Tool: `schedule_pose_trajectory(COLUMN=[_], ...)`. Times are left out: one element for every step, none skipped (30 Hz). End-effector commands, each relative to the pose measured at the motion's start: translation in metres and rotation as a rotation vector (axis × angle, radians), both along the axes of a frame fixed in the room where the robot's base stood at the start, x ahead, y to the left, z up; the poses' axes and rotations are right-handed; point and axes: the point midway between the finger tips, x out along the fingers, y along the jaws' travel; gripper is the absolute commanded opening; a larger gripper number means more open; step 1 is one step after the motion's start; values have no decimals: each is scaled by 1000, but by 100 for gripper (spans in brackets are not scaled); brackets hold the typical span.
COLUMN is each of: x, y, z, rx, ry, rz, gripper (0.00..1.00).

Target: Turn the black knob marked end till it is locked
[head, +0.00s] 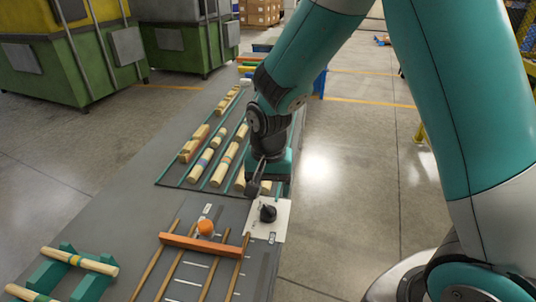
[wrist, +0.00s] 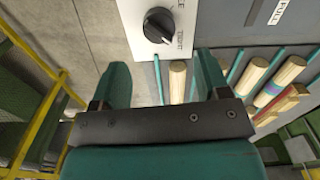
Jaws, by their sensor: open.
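The black knob (head: 267,213) sits on a white plate (head: 282,206) at the right edge of the grey bench. In the wrist view the knob (wrist: 158,25) shows at the top middle, with a pale pointer line on its face slanting to the lower right. Small lettering stands beside it on the plate (wrist: 184,12); it is partly cut off and too small to read surely. My gripper (head: 259,178) is just behind and above the knob, apart from it. In the wrist view my gripper (wrist: 162,72) is open, its two teal fingers spread with nothing between them.
Several turned wooden pieces (head: 229,160) lie in a green-railed rack behind the plate. An orange bar (head: 204,246) crosses wooden rails, near an orange cap (head: 206,227). A label reading "PULL" (wrist: 281,12) is on the bench. Open floor (head: 345,200) lies to the right.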

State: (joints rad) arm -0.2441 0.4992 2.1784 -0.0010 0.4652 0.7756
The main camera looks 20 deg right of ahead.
Motion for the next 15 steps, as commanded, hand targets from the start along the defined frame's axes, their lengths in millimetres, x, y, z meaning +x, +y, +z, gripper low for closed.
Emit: schedule_pose_trajectory(x=[1, 1, 2, 1, 1, 1, 1, 1, 1, 1, 1, 1, 1, 1, 1], y=[0, 0, 0, 0, 0, 0, 0, 0, 0, 0, 0, 0, 0, 0, 0], z=[15, 23, 33, 40, 47, 56, 63, 69, 76, 81, 85, 90, 93, 96, 98], rx=[2, 3, 2, 2, 2, 2, 2, 2, 2, 2, 1, 1, 1, 2, 1], ry=[-8, -7, -7, -7, -6, -5, -6, -5, -4, -3, -2, -2, -2, -1, 0], rz=[0, 0, 0, 0, 0, 0, 0, 0, 0, 0, 0, 0, 0, 0, 0], gripper=[69, 69, 69, 69, 69, 69, 69, 69, 69, 69, 69, 69, 69, 69, 69])
